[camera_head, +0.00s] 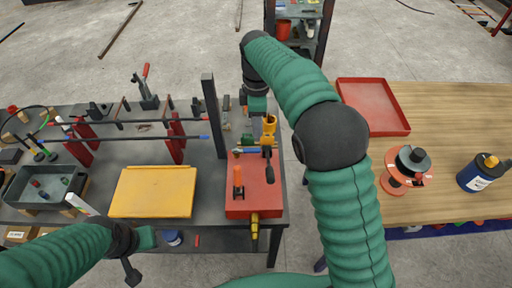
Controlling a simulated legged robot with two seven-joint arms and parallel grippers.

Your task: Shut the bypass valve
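A red box (262,196) stands at the right end of the dark workbench, with valve parts on top. An orange upright handle (238,176) is at its left, and a yellow fitting (254,224) sticks out at its front. At its back are a yellow-orange part (269,125) and a blue bar (248,150) lying crosswise. Which part is the bypass valve is not clear. My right gripper (257,122) points down at the back of the box, close to these parts; its fingers are too small to read. My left arm ends at the lower left; its gripper (131,271) is unclear.
A yellow panel (153,192), red stands (176,138) holding dark bars, a grey bin (43,188) and a dark post (214,115) are on the workbench. A wooden table (445,130) at right holds a red tray (372,106), a spool (405,170) and a blue bottle (480,174).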

